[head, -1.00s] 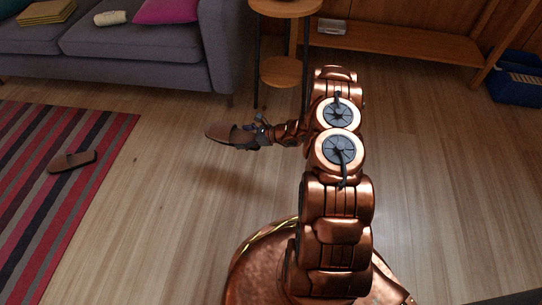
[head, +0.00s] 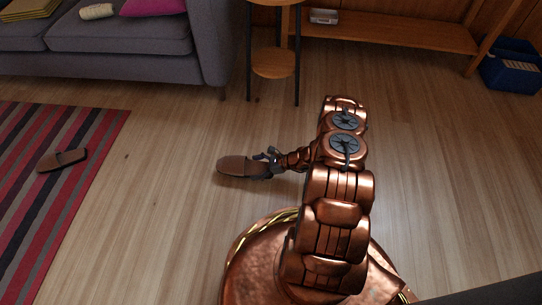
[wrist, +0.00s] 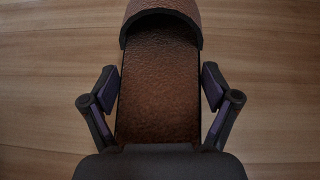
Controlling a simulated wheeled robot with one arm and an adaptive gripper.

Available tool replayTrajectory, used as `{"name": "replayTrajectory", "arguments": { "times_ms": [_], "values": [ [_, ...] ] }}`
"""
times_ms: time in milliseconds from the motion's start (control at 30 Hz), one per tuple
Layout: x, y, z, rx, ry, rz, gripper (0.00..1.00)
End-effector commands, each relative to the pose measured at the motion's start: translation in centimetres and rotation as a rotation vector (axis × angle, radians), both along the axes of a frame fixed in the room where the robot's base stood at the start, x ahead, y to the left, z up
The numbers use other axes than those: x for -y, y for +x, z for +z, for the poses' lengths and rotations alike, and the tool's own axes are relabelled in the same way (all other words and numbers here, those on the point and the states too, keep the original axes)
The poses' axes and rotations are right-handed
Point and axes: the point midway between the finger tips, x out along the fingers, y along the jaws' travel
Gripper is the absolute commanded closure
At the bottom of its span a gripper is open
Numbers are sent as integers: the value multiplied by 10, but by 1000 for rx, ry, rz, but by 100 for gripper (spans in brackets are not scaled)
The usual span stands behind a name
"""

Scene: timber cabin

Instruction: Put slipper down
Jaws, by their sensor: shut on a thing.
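A brown slipper (head: 238,166) is in my gripper (head: 268,164), in the middle of the head view. The gripper grips it near one end, and the other end points left, over the wooden floor. In the wrist view the slipper (wrist: 158,85) lies lengthwise between the two fingers of my gripper (wrist: 160,98), with its rounded toe cover at the top. The head view does not show clearly whether the slipper touches the floor. A second brown slipper (head: 62,160) lies on the striped rug at the left.
The striped rug (head: 75,205) covers the left floor. A grey sofa (head: 130,65) stands at the back left, a small round side table (head: 272,64) beside it. A wooden shelf (head: 400,35) and a blue bin (head: 512,68) are at the back right. Floor (head: 160,215) between rug and base is clear.

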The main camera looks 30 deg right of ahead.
Motion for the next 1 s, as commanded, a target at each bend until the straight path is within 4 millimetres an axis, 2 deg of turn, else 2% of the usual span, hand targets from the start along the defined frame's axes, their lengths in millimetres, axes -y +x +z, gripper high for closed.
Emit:
{"name": "replayTrajectory", "arguments": {
  "times_ms": [33,200,433,833,1000],
  "values": [
    [13,4,-6,4,-5,-2,51],
    [48,16,-9,6,-3,-2,51],
    [87,28,-13,1,-2,0,51],
    [110,36,-13,-1,1,1,51],
    [107,35,-39,-2,3,1,51]
  ]
}}
